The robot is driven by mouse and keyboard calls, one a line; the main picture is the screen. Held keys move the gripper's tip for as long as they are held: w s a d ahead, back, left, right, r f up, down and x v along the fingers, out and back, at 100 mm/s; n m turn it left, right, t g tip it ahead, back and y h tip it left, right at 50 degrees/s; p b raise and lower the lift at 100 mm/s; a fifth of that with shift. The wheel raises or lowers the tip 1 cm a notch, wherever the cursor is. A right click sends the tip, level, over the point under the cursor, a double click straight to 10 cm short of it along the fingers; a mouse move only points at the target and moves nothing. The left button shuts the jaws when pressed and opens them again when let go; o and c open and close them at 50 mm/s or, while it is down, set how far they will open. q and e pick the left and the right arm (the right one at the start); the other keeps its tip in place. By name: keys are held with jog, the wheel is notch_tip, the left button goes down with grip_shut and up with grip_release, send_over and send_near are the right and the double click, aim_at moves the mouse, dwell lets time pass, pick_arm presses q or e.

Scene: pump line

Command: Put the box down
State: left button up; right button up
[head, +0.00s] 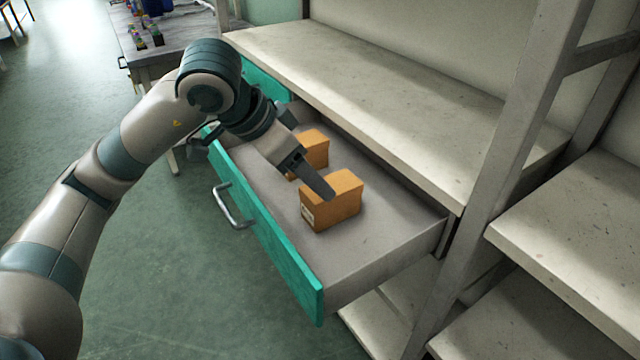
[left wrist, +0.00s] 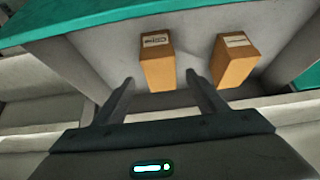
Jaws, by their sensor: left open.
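Two orange-brown cardboard boxes are in the open drawer (head: 385,240). The nearer box (head: 334,203) appears to stand on the drawer floor, with a white label on its side facing the drawer front. The farther box (head: 316,150) stands behind it, partly hidden by my gripper. My left gripper (head: 318,186) is over the nearer box, with one dark finger showing across its top. In the left wrist view, the fingers (left wrist: 160,85) are spread apart, with the nearer box (left wrist: 157,68) between and just beyond them. The farther box (left wrist: 234,60) is to the right. My right gripper is out of view.
The drawer has a green front (head: 265,225) with a metal handle (head: 230,208). A shelf board (head: 400,95) runs above the drawer's back side, and a metal upright (head: 490,165) stands to the right. Bare drawer floor lies right of the nearer box. A grey table (head: 180,30) is at the back left.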

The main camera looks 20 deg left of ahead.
pick_arm(q)
jog(key=shift+v, duration=1.25)
dwell(0.4)
